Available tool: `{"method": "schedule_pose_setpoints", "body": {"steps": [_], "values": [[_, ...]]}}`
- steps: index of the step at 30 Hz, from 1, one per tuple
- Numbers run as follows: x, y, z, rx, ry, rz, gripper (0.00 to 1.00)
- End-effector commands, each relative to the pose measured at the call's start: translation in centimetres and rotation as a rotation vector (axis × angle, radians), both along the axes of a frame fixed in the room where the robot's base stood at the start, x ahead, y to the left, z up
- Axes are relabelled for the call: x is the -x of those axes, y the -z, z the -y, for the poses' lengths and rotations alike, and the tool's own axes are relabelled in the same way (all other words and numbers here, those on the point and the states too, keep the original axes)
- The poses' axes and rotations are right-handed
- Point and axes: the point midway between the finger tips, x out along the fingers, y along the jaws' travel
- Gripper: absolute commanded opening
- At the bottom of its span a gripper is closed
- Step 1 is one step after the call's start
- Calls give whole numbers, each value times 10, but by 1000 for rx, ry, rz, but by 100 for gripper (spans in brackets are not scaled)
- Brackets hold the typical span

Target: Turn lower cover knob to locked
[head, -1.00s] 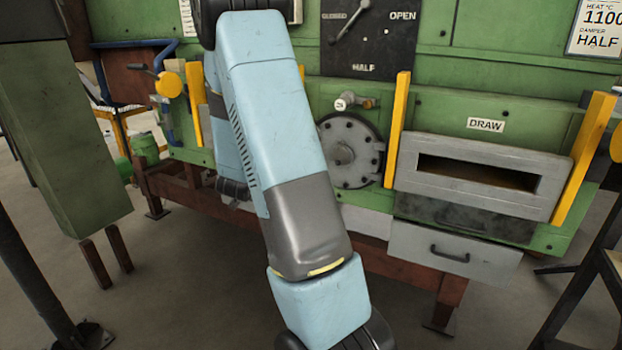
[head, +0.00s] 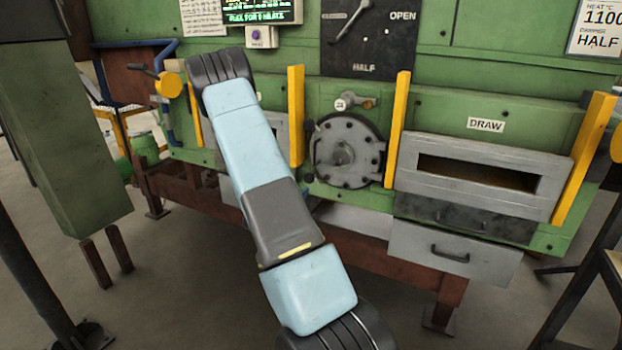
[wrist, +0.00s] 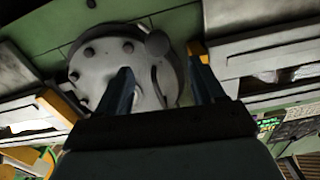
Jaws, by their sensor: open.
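The round grey bolted cover (head: 347,152) sits on the green furnace front, with a hub at its middle. In the head view my gripper is hidden.
Yellow posts (head: 296,115) (head: 397,130) flank the cover. A small valve handle (head: 357,102) sits just above it. The DRAW slot (head: 478,172) and a drawer (head: 452,254) are to the right. Open floor lies in front.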

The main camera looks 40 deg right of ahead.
Motion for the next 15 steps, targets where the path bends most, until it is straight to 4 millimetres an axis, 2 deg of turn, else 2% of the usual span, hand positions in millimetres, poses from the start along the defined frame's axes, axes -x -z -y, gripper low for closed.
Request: {"method": "schedule_pose_setpoints", "body": {"steps": [9,15], "values": [[-21,0,54,-1,3,1,68],[-32,0,81,0,2,0,68]]}}
